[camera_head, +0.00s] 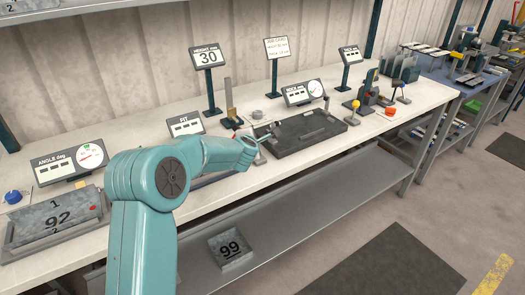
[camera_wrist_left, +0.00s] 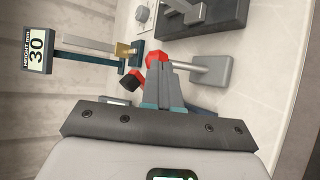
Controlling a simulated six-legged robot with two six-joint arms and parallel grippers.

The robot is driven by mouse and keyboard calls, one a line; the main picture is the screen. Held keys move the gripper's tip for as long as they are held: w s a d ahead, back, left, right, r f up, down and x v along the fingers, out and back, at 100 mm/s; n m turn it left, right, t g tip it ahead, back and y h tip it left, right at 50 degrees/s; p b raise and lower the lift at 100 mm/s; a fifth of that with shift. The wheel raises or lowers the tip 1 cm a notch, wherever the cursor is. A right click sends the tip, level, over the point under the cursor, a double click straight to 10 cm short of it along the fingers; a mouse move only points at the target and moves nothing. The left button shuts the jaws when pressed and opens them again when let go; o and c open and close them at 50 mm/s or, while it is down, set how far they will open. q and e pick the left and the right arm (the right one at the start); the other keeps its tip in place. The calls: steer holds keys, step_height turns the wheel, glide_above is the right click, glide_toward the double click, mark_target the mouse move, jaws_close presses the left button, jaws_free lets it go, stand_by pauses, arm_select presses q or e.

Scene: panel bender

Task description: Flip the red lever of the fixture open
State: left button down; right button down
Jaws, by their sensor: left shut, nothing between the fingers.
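A red knob (camera_wrist_left: 156,58) shows at the tips of my left gripper (camera_wrist_left: 168,70) in the left wrist view. The gripper is shut, with its fingertips right at the knob; I cannot tell whether they touch it. A pale rod (camera_wrist_left: 185,66) runs from behind the fingertips to a grey block (camera_wrist_left: 213,72) at the right. In the head view the left arm reaches over the bench, and its gripper (camera_head: 256,137) is by the near left corner of a dark fixture plate (camera_head: 305,134). The lever is mostly hidden there. The right gripper is not in view.
A height gauge display (camera_head: 208,57) and a post with a yellow slider (camera_head: 231,110) stand behind. A red-and-black piece (camera_wrist_left: 130,82) is left of the fingers. An angle gauge (camera_head: 70,164) and a grey tray (camera_head: 35,243) are at the left. The bench's front strip (camera_head: 345,145) is clear.

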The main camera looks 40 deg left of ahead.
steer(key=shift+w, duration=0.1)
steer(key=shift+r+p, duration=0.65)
steer(key=shift+p, duration=0.1)
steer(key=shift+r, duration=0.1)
